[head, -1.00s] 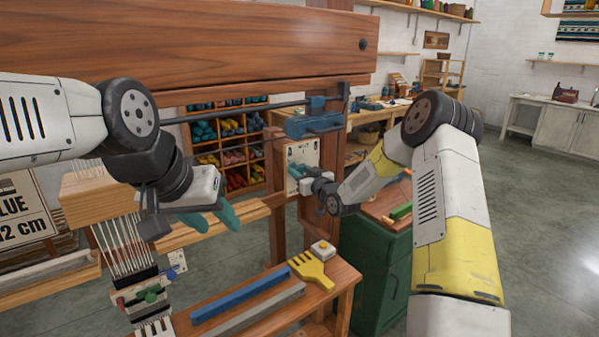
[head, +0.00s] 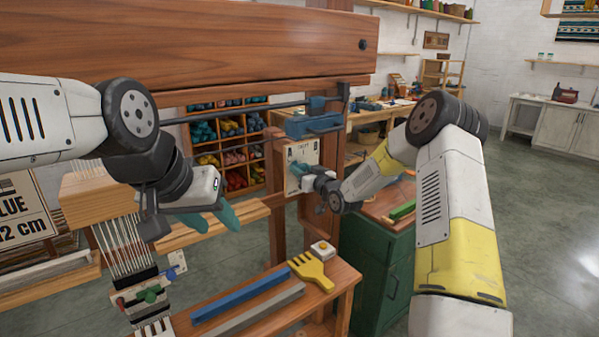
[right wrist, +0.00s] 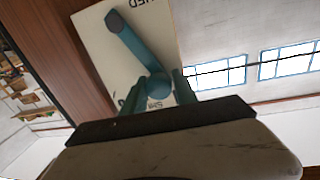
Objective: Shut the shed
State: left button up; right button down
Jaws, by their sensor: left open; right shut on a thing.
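A pale plate (head: 312,153) with dark lettering is fixed to the wooden upright of the loom. A teal lever (right wrist: 134,42) with a dark tip lies across this plate in the right wrist view; part of the lettering ends in "ED". My right gripper (head: 302,178) is at the plate. In the right wrist view its teal fingers (right wrist: 157,92) are shut on the lever's round end, one on each side. The fingers and wrist hide the plate's lower part. My left gripper (head: 217,217) is open and empty, left of the plate, above the bench.
A wooden bench (head: 330,290) holds a yellow comb (head: 312,270), a blue bar (head: 240,295), a grey bar and a small white box with a button. A green cabinet (head: 375,265) stands right of the loom. White warp threads (head: 122,245) hang at the left.

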jog(key=shift+w+d+r+m+g, duration=0.2)
jog(key=shift+w+d+m, duration=0.4)
jog(key=shift+d+m, duration=0.45)
jog(key=shift+w+d+r+m+g, duration=0.15)
jog(key=shift+w+d+m, duration=0.5)
jog(key=shift+m, duration=0.7)
jog(key=shift+d+f, duration=0.1)
jog(key=c, duration=1)
grip_release()
jog(key=shift+c, duration=0.2)
jog(key=shift+s, duration=0.1)
jog(key=v, duration=0.7)
jog(key=shift+s+d, duration=0.15)
jog(key=shift+s, duration=0.2)
